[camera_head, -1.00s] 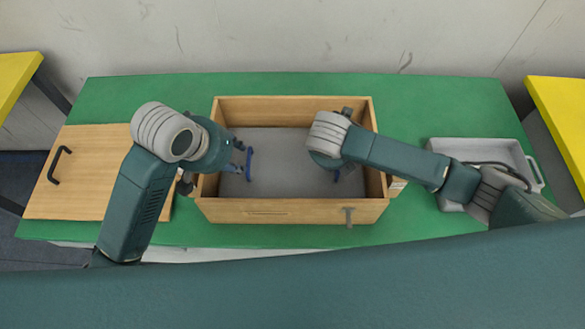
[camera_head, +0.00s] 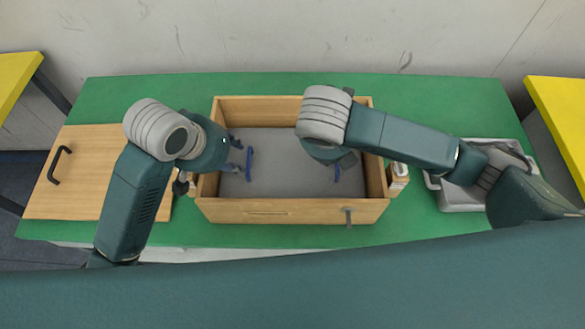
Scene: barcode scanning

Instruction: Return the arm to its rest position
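My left gripper (camera_head: 242,168) shows blue fingers over the left part of the open wooden box (camera_head: 290,211). Its fingertips are apart, with a gap between them, and I see nothing held there. My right arm reaches in from the right, and its wrist hangs over the right part of the box. Only a small blue piece of the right gripper (camera_head: 338,172) shows below the wrist; the rest is hidden, so I cannot tell whether it is open or shut.
The box stands on a green table (camera_head: 430,110). A wooden lid-like board (camera_head: 90,180) with a black handle lies at the left. A grey tray (camera_head: 463,204) stands at the right, partly behind my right arm. A small light object (camera_head: 399,174) is beside the box's right wall.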

